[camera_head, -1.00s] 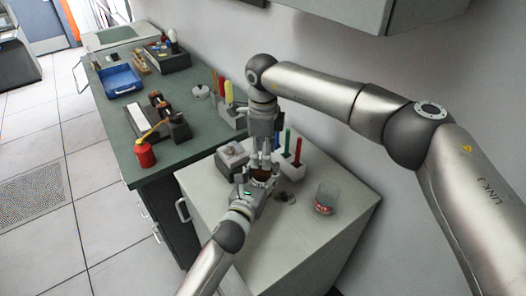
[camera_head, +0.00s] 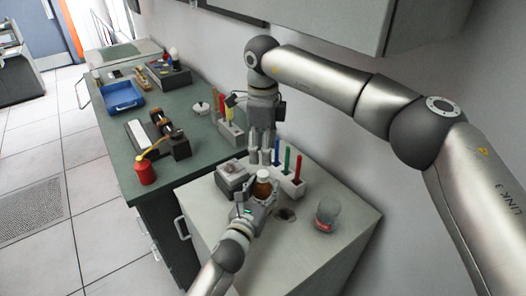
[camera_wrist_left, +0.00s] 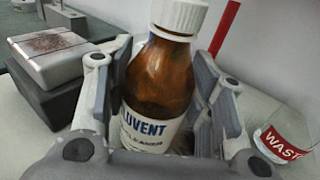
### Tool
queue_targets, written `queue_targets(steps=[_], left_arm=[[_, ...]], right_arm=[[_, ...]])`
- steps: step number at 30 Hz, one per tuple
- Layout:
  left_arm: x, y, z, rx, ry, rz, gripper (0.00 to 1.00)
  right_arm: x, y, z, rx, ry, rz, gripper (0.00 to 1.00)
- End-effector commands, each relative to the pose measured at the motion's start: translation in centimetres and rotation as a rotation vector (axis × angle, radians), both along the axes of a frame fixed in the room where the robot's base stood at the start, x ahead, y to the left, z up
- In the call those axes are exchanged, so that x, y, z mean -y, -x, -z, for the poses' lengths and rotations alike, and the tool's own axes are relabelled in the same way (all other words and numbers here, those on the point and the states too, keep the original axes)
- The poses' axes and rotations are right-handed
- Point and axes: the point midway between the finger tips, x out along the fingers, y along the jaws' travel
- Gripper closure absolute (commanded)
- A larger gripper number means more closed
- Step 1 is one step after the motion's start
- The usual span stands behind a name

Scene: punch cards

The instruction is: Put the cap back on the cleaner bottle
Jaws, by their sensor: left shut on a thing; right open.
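The brown cleaner bottle (camera_head: 263,188) stands upright on the pale cabinet top, with a white ribbed cap (camera_head: 263,174) on its neck. In the left wrist view the bottle (camera_wrist_left: 160,80) has a white label, and the cap (camera_wrist_left: 178,15) sits on it, cut by the top edge. My left gripper (camera_head: 256,203) is shut around the bottle's body; its fingers (camera_wrist_left: 160,115) flank the bottle in the wrist view. My right gripper (camera_head: 265,157) is open and empty, pointing down just above the cap and apart from it.
A grey box (camera_head: 233,176) stands left of the bottle. A white holder (camera_head: 292,185) with coloured sticks is close on the right. A clear waste jar (camera_head: 326,214) stands further right, near a dark hole (camera_head: 284,214). The front of the pale top is clear.

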Motion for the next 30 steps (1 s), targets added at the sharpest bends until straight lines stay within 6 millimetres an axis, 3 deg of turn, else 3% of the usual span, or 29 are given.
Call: queue_targets(steps=[3, 4, 9, 22, 30], left_arm=[[0.0, 0.0, 0.0, 0.0, 0.001, 0.0, 1.0], [0.0, 0.0, 0.0, 0.0, 0.001, 0.0, 0.48], [0.0, 0.0, 0.0, 0.0, 0.0, 0.0, 0.26], [-0.2, 0.5, 0.0, 0.0, -0.001, 0.0, 0.26], [-1.7, 4.5, 0.0, -0.001, -0.003, 0.001, 0.26]], right_arm=[[0.0, 0.0, 0.0, 0.0, 0.0, 0.0, 0.5], [0.0, 0.0, 0.0, 0.0, 0.0, 0.0, 0.5], [0.0, 0.0, 0.1, 0.0, 0.0, 0.0, 0.5], [0.0, 0.0, 0.1, 0.0, 0.0, 0.0, 0.5], [0.0, 0.0, 0.1, 0.0, 0.0, 0.0, 0.5]])
